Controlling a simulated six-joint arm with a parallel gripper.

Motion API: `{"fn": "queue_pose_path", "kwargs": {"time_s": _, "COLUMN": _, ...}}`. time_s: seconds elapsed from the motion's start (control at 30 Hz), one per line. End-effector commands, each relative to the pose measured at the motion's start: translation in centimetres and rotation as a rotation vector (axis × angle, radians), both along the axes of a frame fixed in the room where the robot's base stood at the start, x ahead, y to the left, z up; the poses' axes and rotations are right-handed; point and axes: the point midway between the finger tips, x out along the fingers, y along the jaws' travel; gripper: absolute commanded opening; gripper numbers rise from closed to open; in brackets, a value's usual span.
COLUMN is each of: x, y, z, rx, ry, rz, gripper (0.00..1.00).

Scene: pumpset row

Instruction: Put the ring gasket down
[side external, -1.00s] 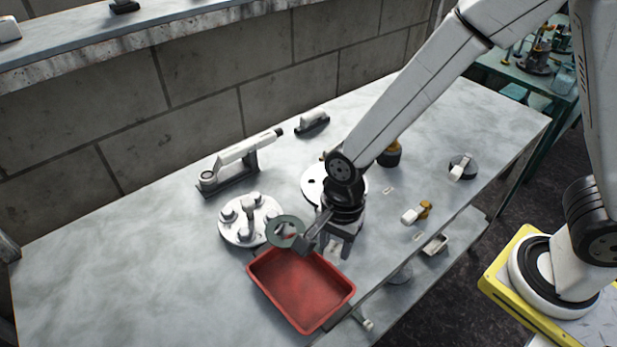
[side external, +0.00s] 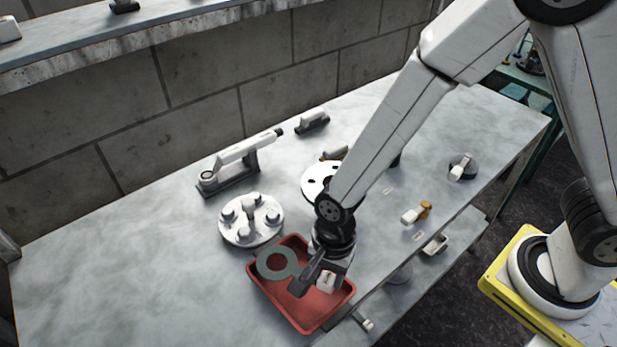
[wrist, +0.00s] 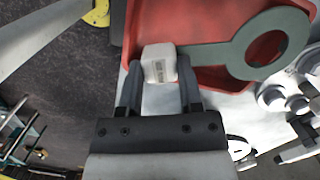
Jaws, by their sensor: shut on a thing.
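The ring lies over the red tray (side external: 305,316). In the wrist view, the ring (wrist: 239,48) overlaps the tray (wrist: 190,22) and reaches past its edge in the picture. I cannot tell whether the gasket touches the tray.
A round flange with several bolts (side external: 250,232) stands just behind the tray. A white disc (side external: 316,181) is partly hidden by my arm. A grey-and-white tool on a stand (side external: 240,163) is further back. The table's left side is clear.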

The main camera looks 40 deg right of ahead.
Motion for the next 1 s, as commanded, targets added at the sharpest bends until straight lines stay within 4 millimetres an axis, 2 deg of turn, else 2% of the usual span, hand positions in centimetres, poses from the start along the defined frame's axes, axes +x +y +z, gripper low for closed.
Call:
{"fn": "queue_pose_path", "kwargs": {"time_s": 0.43, "x": 0.0, "y": 0.0, "z": -1.3, "rx": -0.001, "ry": 0.0, "rz": 0.0, "gripper": 0.0}}
{"fn": "queue_pose_path", "kwargs": {"time_s": 0.8, "x": 0.0, "y": 0.0, "z": -4.1, "rx": -0.001, "ry": 0.0, "rz": -0.001, "gripper": 0.0}}
{"fn": "queue_pose_path", "kwargs": {"time_s": 1.0, "x": 0.0, "y": 0.0, "z": -4.4, "rx": 0.0, "ry": -0.001, "rz": 0.0, "gripper": 0.0}}
